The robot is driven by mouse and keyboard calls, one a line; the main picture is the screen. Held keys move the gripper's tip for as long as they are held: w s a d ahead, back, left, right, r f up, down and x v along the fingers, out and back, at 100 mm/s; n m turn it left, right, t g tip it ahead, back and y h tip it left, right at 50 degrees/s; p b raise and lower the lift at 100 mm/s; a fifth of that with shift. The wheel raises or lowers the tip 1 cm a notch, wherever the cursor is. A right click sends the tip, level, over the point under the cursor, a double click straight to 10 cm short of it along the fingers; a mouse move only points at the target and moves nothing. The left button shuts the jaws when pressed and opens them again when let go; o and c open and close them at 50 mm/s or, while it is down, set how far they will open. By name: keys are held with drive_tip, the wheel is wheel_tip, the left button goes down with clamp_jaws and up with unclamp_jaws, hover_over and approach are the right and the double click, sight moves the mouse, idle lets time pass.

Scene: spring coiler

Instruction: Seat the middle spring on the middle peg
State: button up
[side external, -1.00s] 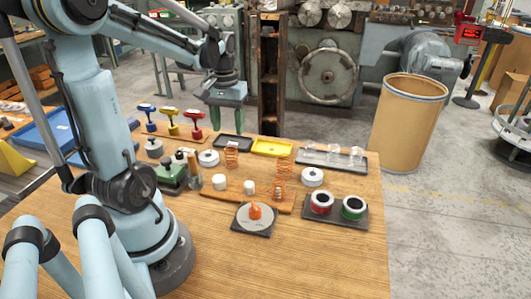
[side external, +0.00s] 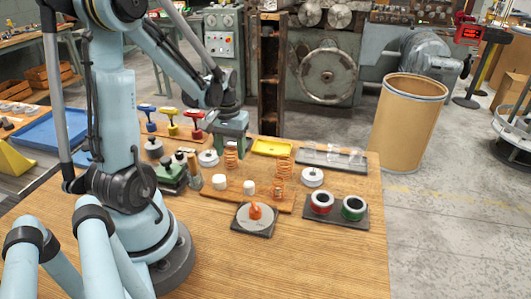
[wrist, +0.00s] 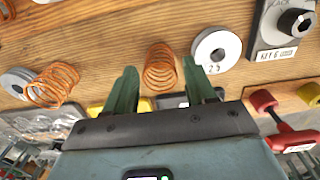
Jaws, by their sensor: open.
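An orange wire spring (side external: 231,158) stands on the table, below my gripper (side external: 231,150) in the side view. In the wrist view this spring (wrist: 160,68) lies between the two green fingertips of my open gripper (wrist: 160,72), with a gap on each side. A second orange coil (side external: 284,163) is farther right; a coil also shows at the left of the wrist view (wrist: 52,85). A brown board (side external: 225,194) carries a left white peg (side external: 220,182), a bare middle white peg (side external: 249,187) and orange coils (side external: 279,188) around its right-hand position.
White disc weights stand near both springs (side external: 208,158) (side external: 312,177). A yellow tray (side external: 272,148) and a dark tray with clear items (side external: 335,158) lie behind. A dial plate with an orange knob (side external: 254,216) and red and green spools (side external: 339,205) are in front. Bare wood is at the front.

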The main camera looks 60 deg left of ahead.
sight(231, 150)
drive_tip(key=shift+c, duration=0.4)
drive_tip(key=c, duration=0.5)
drive_tip(key=shift+r, duration=0.1)
drive_tip(key=shift+r, duration=0.5)
drive_tip(key=shift+r, duration=2.55)
